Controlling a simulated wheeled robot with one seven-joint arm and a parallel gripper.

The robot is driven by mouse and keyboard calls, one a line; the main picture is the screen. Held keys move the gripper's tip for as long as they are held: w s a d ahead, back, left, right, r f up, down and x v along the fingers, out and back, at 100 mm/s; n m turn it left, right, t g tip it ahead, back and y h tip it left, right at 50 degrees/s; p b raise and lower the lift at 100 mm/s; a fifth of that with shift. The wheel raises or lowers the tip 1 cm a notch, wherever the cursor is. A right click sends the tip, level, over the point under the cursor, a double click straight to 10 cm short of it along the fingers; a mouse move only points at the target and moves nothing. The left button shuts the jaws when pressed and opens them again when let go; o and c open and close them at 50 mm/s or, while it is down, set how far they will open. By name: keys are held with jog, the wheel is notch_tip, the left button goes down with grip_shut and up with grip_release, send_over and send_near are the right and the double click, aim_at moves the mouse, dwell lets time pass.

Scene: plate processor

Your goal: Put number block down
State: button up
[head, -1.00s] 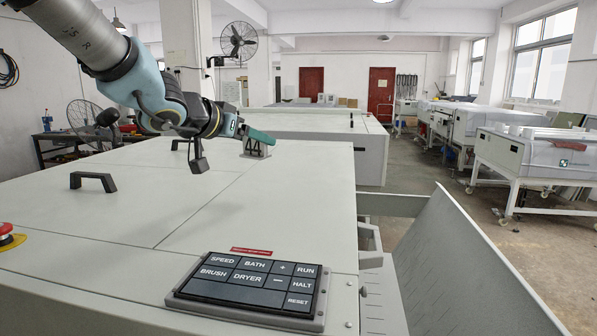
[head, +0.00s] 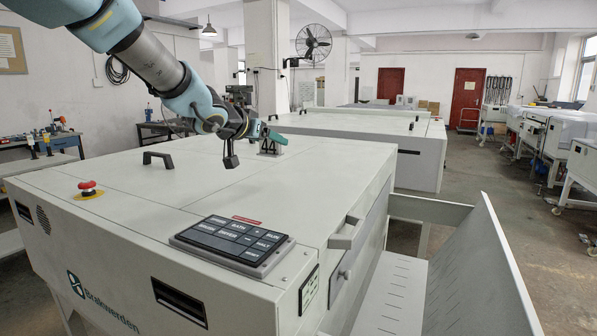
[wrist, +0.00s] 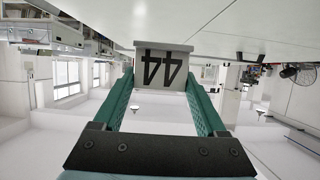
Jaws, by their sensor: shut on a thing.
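The number block (head: 268,147) is a small grey block with a dark "44" on it. My gripper (head: 279,139) has green fingers and is shut on the block. In the wrist view, which is upside down, the block (wrist: 163,68) sits between the two green fingertips (wrist: 160,78). Its base is at or very close to the machine top; I cannot tell whether it touches.
A dark keypad (head: 232,240) lies near the machine's front right corner, and a red stop button (head: 87,187) is at the left. A black handle (head: 158,158) stands on the lid. Much of the top is clear. A sloped metal tray (head: 470,270) is at the right.

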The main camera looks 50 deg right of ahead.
notch_tip(320, 180, down, 8)
jog(key=shift+f+b, duration=0.15)
jog(key=shift+b, duration=0.3)
jog(key=shift+f, duration=0.1)
jog(key=shift+f, duration=0.15)
jog(key=o, duration=1.4)
jog(key=shift+r, duration=0.35)
jog(key=b+v, duration=0.1)
jog(key=v, duration=1.1)
jog(key=shift+f, duration=0.15)
